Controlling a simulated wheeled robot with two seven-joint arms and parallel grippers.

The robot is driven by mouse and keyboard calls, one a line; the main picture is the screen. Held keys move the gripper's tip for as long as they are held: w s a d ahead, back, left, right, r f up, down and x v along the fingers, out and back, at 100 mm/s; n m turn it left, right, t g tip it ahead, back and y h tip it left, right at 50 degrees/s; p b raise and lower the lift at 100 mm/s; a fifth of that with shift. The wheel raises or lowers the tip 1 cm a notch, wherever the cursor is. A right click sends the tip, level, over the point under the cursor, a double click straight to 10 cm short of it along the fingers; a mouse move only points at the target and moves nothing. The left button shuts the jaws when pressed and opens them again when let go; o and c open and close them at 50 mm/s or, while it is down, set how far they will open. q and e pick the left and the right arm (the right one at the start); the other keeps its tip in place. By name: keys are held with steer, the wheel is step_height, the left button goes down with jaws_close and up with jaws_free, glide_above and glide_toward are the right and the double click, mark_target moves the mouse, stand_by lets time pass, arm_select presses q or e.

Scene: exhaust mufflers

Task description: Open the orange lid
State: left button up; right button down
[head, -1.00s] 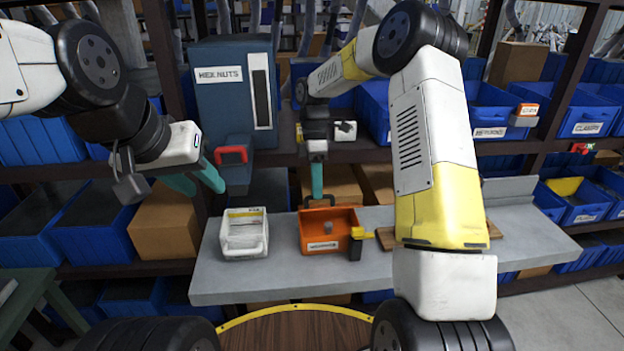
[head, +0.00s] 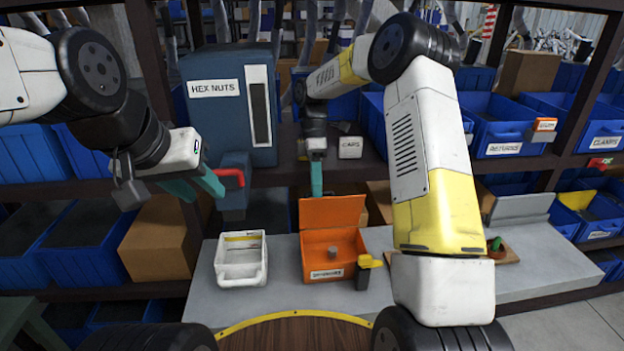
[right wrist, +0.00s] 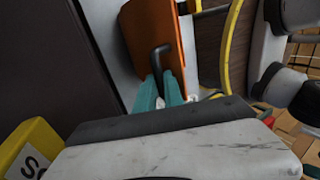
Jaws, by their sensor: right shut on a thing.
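The orange bin (head: 334,262) stands on the grey bench, with a small grey piece inside. Its orange lid (head: 333,212) stands raised along the back edge, its inner face towards me. My right gripper (head: 316,188) is behind the lid's upper edge, its fingertips partly hidden. In the right wrist view, the teal fingers (right wrist: 160,90) are shut on the black handle (right wrist: 158,58) on the lid's outer face (right wrist: 150,30). My left gripper (head: 205,184) hangs at the left with teal fingers apart, empty, near the red handle (head: 231,177) of the blue dispenser.
A white open bin (head: 241,260) stands left of the orange bin. A yellow and black object (head: 364,270) is at the bin's right front corner. The HEX NUTS dispenser (head: 232,115) stands behind. A small potted cactus (head: 496,249) is at right. Blue shelf bins surround.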

steer(key=shift+d+f, duration=0.1)
steer(key=shift+f, duration=0.1)
steer(key=c, duration=1.5)
jaws_free()
steer(key=shift+o, duration=0.2)
steer(key=shift+r, duration=0.1)
steer(key=v, duration=0.7)
steer(key=shift+w+r, duration=0.15)
steer(key=shift+r, duration=0.2)
